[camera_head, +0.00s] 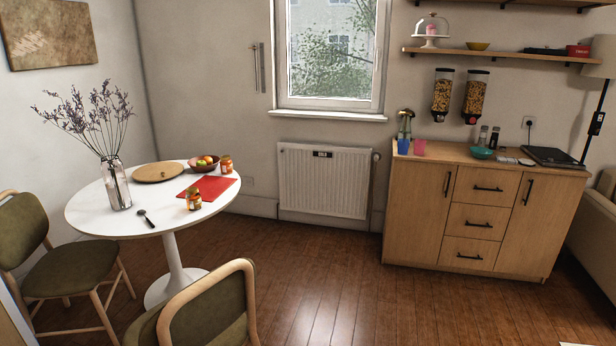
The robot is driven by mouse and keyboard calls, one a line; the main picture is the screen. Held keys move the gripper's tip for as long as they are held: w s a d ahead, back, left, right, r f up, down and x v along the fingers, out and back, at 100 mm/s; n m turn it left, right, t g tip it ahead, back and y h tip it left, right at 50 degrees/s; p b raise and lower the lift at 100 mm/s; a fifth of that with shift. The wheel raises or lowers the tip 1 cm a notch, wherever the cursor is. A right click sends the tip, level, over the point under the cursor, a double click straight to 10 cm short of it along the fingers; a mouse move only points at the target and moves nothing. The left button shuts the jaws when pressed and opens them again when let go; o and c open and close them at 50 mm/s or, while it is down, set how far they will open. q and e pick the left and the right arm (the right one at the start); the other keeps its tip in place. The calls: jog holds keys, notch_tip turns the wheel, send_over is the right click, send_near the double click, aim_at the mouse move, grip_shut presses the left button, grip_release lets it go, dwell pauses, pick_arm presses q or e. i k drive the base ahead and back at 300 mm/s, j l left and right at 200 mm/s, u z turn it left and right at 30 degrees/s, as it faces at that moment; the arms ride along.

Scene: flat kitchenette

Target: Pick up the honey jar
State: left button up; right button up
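Two small jars with orange contents stand on the round white table (88,213) at the left. One jar (194,201) stands near the front edge of the red mat (214,186). The other jar (226,166) stands at the back right of the table, beside the fruit bowl. Both are small in view, and I cannot read their labels or tell which one holds honey. Neither of my grippers shows in the head view.
A glass vase with dried flowers (116,184), a round wooden board (158,172), a fruit bowl (207,166) and a dark spoon (147,218) share the table. Chairs (205,310) (60,257) stand in front and left. Open floor (320,290) lies right, before the cabinet (478,215).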

aim_at(194, 196)
jog(key=i+l+z, duration=0.25)
jog(key=i, duration=0.25)
jog(key=i+l+z, duration=0.25)
jog(key=i, duration=0.3)
jog(key=i+z, duration=0.25)
jog(key=i, duration=0.3)
jog(key=i+u, duration=0.45)
jog(key=i+l+u, duration=0.15)
jog(key=i+u, duration=0.3)
jog(key=i+l+u, duration=0.4)
jog(key=i+j, duration=0.1)
